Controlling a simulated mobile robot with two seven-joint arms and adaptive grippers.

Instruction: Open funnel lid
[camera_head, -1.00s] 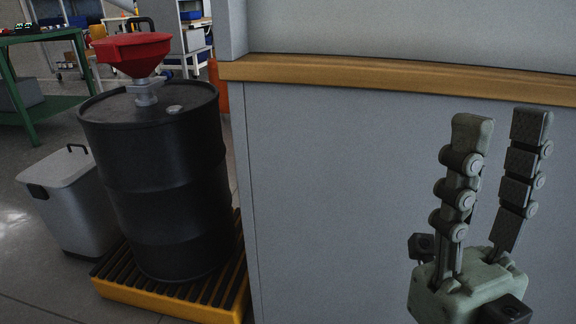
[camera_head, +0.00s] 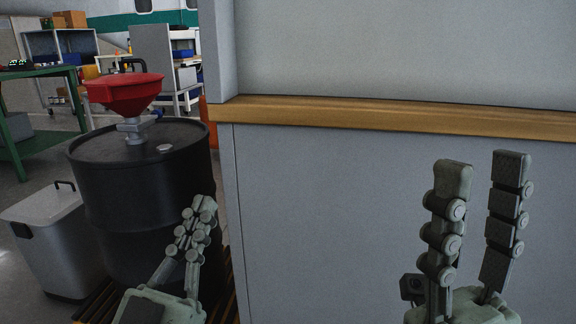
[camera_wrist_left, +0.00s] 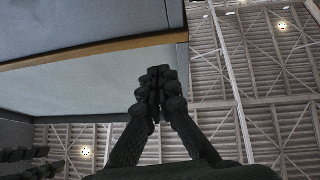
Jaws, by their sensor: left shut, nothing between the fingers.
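The red funnel (camera_head: 124,92) stands on top of a black drum (camera_head: 140,190), its lid down flat. A dark handle (camera_head: 133,64) rises at the lid's back edge. My left gripper (camera_head: 205,203) is shut and empty, in front of the drum's lower right side in the head view and below the funnel. The left wrist view shows its fingers (camera_wrist_left: 160,75) closed together and pointing up. My right gripper (camera_head: 482,170) is open and empty, pointing up in front of the grey wall, far to the right of the drum.
A grey wall panel with a wooden ledge (camera_head: 400,118) fills the right side. A grey bin (camera_head: 45,235) stands left of the drum. A green table (camera_head: 40,72) and shelves (camera_head: 62,45) are behind. The drum stands on a slatted pallet (camera_head: 100,302).

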